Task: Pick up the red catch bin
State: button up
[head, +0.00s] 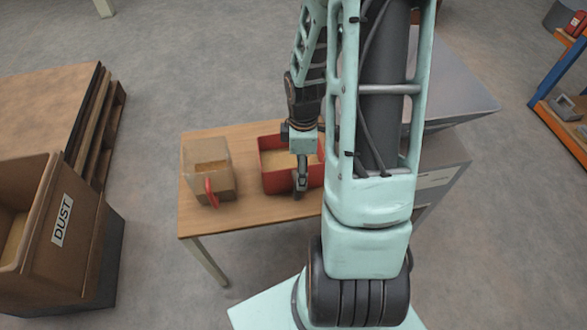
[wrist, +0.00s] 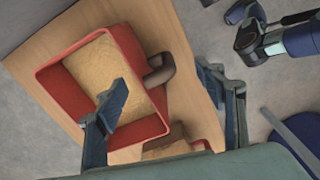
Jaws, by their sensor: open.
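The red catch bin (head: 274,188) stands on the wooden table, holding pale tan grainy material. In the wrist view the bin (wrist: 61,99) shows its open top, red rim and a dark brown handle (wrist: 159,70) on one side. My gripper (head: 301,183) is at the bin's front side in the head view and hides part of it. In the wrist view my gripper (wrist: 165,85) has its fingers spread. One finger overlaps the bin's inside and the other is beyond the handle, with the handle appearing between them. Contact cannot be told.
A box with tan contents (head: 208,180) and a red part on its front stands left of the bin on the table (head: 240,215). A brown DUST container (head: 70,215) stands at far left. Grey machinery (head: 455,95) is at right behind my arm.

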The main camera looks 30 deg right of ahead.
aim_at(292, 169)
jog(key=shift+w+a+f+b, duration=0.1)
jog(key=shift+w+f+b, duration=0.1)
jog(key=shift+f, duration=1)
jog(key=shift+w+a+f+b, duration=0.1)
jog(key=shift+w+f, duration=0.05)
jog(key=shift+f, duration=1)
jog(key=shift+w+a+f+b, duration=0.1)
jog(key=shift+w+f, duration=0.1)
jog(key=shift+f, duration=1)
jog(key=shift+c, duration=0.7)
grip_shut()
jog(key=shift+r, duration=0.15)
